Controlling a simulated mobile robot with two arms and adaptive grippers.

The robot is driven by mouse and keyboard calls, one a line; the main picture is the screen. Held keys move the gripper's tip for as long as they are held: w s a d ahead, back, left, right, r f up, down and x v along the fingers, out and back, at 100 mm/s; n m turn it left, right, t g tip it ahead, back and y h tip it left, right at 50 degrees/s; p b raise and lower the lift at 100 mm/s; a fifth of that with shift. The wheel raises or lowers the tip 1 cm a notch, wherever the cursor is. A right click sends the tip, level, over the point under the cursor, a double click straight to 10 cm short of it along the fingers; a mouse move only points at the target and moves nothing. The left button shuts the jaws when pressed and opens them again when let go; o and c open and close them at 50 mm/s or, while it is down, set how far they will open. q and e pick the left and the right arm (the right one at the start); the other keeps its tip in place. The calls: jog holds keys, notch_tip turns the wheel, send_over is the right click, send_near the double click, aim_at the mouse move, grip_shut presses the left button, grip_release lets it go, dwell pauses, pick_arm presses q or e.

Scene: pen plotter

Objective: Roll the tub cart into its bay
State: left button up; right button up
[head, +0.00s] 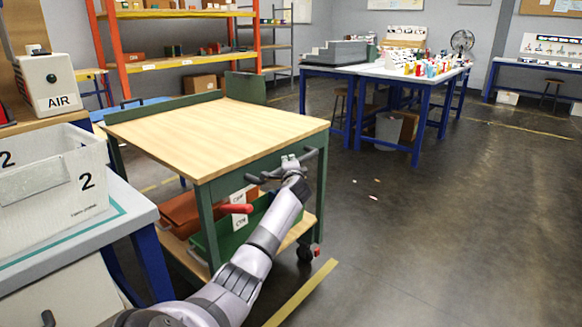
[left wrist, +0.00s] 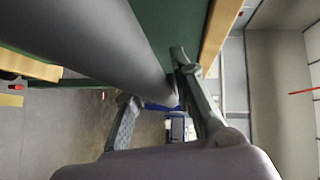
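The tub cart (head: 215,122) has a pale wooden top on a green frame and stands left of the middle in the head view. An orange tub (head: 186,212) and a green tub (head: 226,238) with white labels sit on its lower shelf. My left gripper (head: 290,165) is at the dark push handle (head: 313,154) on the cart's near right end. In the left wrist view, the handle bar (left wrist: 100,40) runs between the two fingers (left wrist: 152,78), which appear closed on it. My right gripper is out of view. No bay is clearly identifiable.
A grey bench (head: 120,212) with a white bin (head: 60,190) is close at the left. A yellow floor line (head: 302,294) lies beside the cart's near wheel. Blue-legged tables (head: 418,135) stand farther back. The floor at right (head: 460,220) is mostly clear, with small scraps.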

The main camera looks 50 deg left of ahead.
pick_arm(q)
jog(key=shift+o, duration=1.2)
jog(key=shift+a, duration=0.1)
jog(key=shift+o, duration=0.5)
jog(key=shift+d, duration=0.2)
jog(key=v, duration=1.1)
jog(key=shift+s+d, duration=0.3)
